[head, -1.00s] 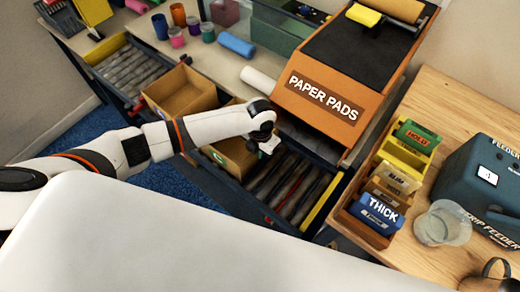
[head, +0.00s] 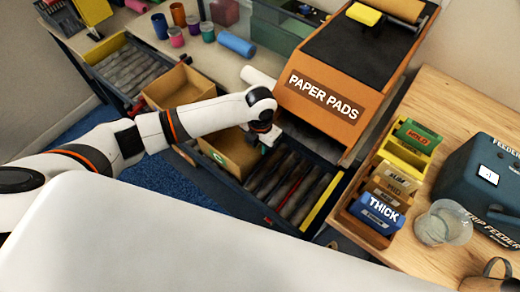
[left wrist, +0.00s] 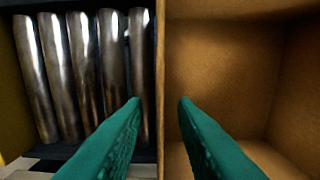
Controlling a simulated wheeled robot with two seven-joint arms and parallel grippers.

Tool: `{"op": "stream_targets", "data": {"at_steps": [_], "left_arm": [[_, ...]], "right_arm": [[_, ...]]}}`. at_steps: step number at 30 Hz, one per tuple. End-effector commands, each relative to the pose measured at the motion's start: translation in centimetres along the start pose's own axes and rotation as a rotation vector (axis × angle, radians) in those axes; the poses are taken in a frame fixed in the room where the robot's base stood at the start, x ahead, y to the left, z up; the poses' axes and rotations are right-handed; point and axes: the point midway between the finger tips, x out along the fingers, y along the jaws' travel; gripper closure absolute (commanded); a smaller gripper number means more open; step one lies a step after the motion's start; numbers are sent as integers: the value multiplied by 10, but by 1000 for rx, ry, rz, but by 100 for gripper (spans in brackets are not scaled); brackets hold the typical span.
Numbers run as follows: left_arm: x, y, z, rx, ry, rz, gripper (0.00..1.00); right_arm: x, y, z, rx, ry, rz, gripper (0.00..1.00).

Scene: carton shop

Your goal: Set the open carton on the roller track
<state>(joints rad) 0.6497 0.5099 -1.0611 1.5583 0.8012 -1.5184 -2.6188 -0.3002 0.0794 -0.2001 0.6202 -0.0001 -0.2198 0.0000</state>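An open brown carton (head: 232,152) stands at the left end of the near roller track (head: 300,190), partly hidden under my left arm. My left gripper (head: 264,148) points down at the carton's right side. In the left wrist view, the green fingers (left wrist: 160,100) are apart. The carton (left wrist: 225,65) fills the right half, and the roller track's steel rollers (left wrist: 80,75) fill the left. The carton's side wall lies between the fingertips' directions; I cannot tell if they touch it. My right gripper is not in view.
Another open carton (head: 180,86) stands farther left, beside more rollers (head: 125,70). The orange paper pads machine (head: 325,95) rises close behind the gripper. A wooden table (head: 420,255) at right holds a tray of labelled blocks. The track's right part is bare.

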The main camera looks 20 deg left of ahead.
Motion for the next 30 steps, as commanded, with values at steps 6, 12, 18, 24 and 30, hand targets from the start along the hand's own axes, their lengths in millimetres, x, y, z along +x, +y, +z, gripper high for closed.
{"op": "stream_targets", "data": {"at_steps": [6,12,18,24,30], "left_arm": [[-47,0,-1,1,5,0,75],[-73,0,-1,0,2,0,75],[-80,0,0,-1,0,0,75],[-79,0,0,-1,0,0,75],[-79,0,0,0,0,0,75]], "right_arm": [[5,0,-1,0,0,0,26],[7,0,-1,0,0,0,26],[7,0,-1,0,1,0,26],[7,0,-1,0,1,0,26],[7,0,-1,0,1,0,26]]}}
